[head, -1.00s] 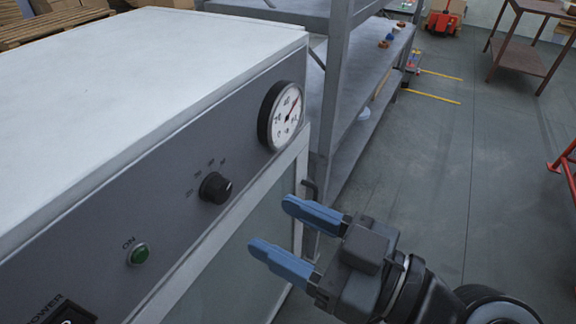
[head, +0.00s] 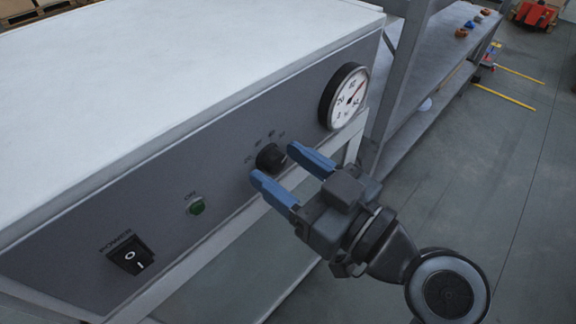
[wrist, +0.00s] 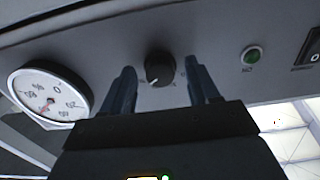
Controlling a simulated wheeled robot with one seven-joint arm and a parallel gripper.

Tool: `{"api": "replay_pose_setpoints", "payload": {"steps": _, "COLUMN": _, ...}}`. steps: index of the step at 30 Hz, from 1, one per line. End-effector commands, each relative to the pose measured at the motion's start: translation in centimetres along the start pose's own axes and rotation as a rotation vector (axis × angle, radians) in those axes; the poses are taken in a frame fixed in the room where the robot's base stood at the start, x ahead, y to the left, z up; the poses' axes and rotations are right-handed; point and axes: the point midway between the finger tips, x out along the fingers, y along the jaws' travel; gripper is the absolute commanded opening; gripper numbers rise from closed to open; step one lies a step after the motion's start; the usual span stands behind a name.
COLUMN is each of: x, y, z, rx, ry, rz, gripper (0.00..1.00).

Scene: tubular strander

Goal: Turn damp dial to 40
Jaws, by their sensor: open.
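The damp dial is a round black knob (head: 269,157) on the grey front panel, with small marks around it that are too blurred to read. It also shows in the wrist view (wrist: 159,68), with a light pointer line on its face. My gripper (head: 272,165) is open, its two blue fingers pointing at the panel. In the wrist view the fingers (wrist: 160,88) stand to the left and right of the knob, with gaps to it. I cannot tell whether the fingertips reach around it or stop short of the panel.
A round white gauge (head: 347,97) with a red needle is right of the knob. A green button (head: 196,207) and a black power switch (head: 130,255) are on its left. Grey shelving (head: 425,70) stands beyond the box.

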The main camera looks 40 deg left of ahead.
Motion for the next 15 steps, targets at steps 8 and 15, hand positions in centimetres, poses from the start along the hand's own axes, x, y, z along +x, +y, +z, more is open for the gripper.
{"api": "replay_pose_setpoints", "payload": {"steps": 8, "x": -0.04, "y": 0.02, "z": 0.0, "rx": 0.0, "ry": 0.0, "rz": 0.001, "gripper": 0.37}}
{"api": "replay_pose_setpoints", "payload": {"steps": 15, "x": -0.04, "y": 0.01, "z": 0.0, "rx": 0.0, "ry": 0.0, "rz": 0.0, "gripper": 0.14}}
